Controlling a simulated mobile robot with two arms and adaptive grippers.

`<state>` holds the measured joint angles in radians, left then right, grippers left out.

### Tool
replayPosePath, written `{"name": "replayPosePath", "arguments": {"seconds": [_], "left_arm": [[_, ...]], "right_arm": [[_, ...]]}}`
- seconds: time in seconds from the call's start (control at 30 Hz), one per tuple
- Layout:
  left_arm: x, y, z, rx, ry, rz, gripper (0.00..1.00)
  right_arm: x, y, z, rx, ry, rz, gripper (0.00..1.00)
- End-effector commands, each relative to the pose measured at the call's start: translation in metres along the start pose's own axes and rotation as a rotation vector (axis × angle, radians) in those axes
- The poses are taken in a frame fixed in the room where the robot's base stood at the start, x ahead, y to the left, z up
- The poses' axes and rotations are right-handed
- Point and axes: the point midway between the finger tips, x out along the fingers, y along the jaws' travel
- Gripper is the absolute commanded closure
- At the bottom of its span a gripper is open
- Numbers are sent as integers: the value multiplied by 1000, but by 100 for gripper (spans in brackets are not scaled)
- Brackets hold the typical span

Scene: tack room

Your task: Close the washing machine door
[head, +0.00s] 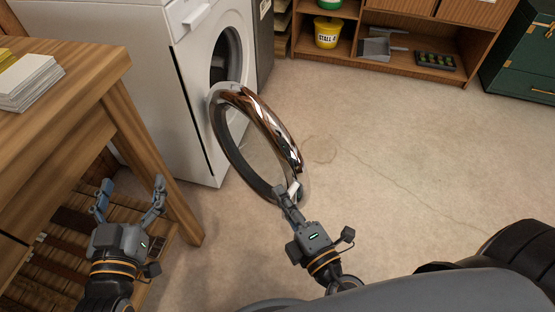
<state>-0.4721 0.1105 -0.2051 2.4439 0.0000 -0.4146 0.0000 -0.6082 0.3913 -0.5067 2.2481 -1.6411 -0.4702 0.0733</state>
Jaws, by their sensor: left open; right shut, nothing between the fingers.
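The white washing machine (198,105) stands at the upper left, its dark drum opening (222,62) uncovered. Its round door (262,122), with a shiny chrome rim, is swung wide open towards me. My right gripper (289,192) is shut and empty, with its fingertips at the near lower edge of the door. Whether they touch the door I cannot tell for sure. My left gripper (131,190) is open and empty, low beside the wooden table's leg, apart from the washing machine.
A wooden table (75,75) with a stack of papers or cloths (28,82) stands at the left. A slatted wooden rack (65,245) is under it. A wooden shelf (395,62) with a yellow bucket (327,32) and a green chest (525,55) are at the back. The floor to the right is clear.

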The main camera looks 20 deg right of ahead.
Motion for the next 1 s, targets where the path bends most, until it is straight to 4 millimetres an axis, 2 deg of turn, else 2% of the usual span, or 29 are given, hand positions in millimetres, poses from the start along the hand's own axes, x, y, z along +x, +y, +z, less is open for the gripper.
{"name": "replayPosePath", "arguments": {"seconds": [0.27, 0.57, 0.7, 0.8, 1.0], "left_arm": [[-15, -8, 48, 3, -285, -18, 17], [-48, -15, 95, 2, -576, -35, 17], [-51, -15, 100, 2, -599, -37, 17], [-51, -15, 101, 2, -601, -37, 17], [-51, -16, 101, 2, -603, -37, 17]], "right_arm": [[37, 2, 0, 1, 0, 1, 100], [80, 2, 0, 1, 0, 2, 100], [83, -1, 22, -4, 1, -2, 100], [86, -1, 32, -2, 0, -1, 100], [87, -1, 39, 0, 1, -2, 100]]}}
